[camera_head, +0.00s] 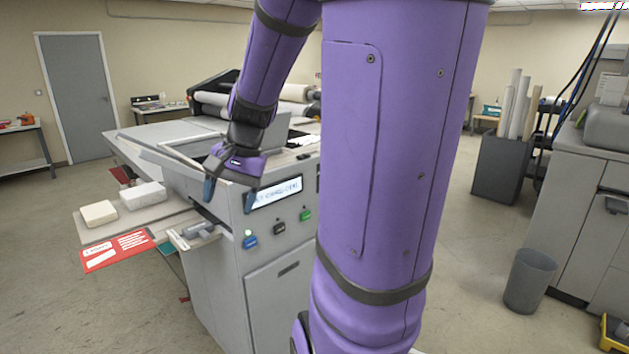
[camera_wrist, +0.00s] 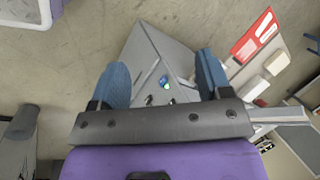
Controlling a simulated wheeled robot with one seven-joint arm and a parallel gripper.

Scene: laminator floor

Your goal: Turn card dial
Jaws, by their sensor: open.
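The grey laminator (camera_head: 278,285) stands left of my purple column. Its display (camera_head: 276,193) shows text, partly hidden by my gripper, that seems to include "CARD" and "DIAL". Below it sit a blue control (camera_head: 250,241), a dark control (camera_head: 279,228) and a green control (camera_head: 306,215). I cannot tell which one is the card dial. My gripper (camera_head: 229,197) is open and empty, pointing down by the display's left end, above the blue control. In the wrist view, a small blue-green control (camera_wrist: 165,82) shows between the open fingers (camera_wrist: 164,78), apart from them.
A side shelf (camera_head: 150,219) holds two pale blocks (camera_head: 98,213) and (camera_head: 143,195); a red card (camera_head: 117,250) juts from its front. A grey bin (camera_head: 529,281) and grey cabinet (camera_head: 575,200) stand at the right.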

